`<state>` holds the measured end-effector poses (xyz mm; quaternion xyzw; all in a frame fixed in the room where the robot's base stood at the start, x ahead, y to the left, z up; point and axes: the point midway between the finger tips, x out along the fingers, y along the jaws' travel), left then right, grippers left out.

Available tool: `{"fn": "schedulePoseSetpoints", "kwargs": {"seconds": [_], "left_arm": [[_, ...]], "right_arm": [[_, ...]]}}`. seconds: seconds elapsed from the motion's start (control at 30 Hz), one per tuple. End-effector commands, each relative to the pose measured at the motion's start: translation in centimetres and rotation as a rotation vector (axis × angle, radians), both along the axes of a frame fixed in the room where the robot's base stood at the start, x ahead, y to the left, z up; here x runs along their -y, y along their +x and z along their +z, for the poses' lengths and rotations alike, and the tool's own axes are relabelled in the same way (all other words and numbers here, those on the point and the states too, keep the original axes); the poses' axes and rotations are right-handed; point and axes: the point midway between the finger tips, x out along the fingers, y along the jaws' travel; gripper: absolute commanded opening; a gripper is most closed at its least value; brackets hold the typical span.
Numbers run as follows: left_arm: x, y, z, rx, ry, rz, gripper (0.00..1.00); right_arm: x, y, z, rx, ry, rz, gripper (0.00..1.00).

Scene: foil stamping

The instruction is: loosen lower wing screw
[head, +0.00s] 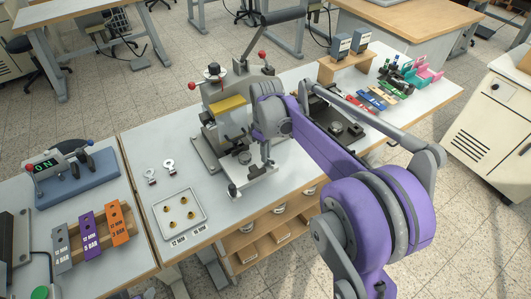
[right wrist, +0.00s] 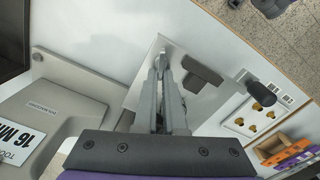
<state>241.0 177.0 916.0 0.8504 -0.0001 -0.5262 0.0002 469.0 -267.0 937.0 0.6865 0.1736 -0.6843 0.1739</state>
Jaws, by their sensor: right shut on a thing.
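The foil stamping press (head: 228,118) stands on the middle bench, with a red-knobbed lever and a gold foil strip. My right gripper (head: 268,162) points down over the press's low front plate (head: 262,179). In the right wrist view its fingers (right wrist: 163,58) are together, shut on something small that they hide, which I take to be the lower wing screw. A dark grey piece (right wrist: 203,73) shows just right of the fingers; I cannot tell whether it belongs to the screw. My left gripper is not in view.
A black knob (right wrist: 262,96) sticks out from the plate's end. A white tray (head: 165,222) with several brass pieces and two wing-shaped metal parts (head: 169,164) lie to the left. Orange, purple and grey blocks (head: 118,221) stand farther left. Colored tools (head: 371,100) lie at the right.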

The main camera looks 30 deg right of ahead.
Motion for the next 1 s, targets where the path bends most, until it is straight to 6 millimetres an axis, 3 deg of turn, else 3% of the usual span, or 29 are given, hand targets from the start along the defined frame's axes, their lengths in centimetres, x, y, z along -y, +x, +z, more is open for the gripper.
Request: {"fn": "schedulePoseSetpoints", "kwargs": {"seconds": [0.27,0.3,0.47,0.83,1.0], "left_arm": [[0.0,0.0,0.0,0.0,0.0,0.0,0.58],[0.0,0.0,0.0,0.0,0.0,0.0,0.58],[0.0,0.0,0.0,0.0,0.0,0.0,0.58],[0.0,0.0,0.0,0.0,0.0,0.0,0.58],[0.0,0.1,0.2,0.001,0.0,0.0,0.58]], "right_arm": [[0.1,-0.4,-0.2,-0.011,-0.001,-0.002,0.0],[0.1,-0.4,-0.1,-0.011,-0.001,-0.002,0.15],[0.1,-0.3,-0.1,-0.009,-0.002,-0.003,0.41],[0.1,-0.1,0.3,-0.005,-0.001,-0.002,0.41],[0.1,-0.1,2.6,-0.005,-0.001,-0.002,0.41]]}}
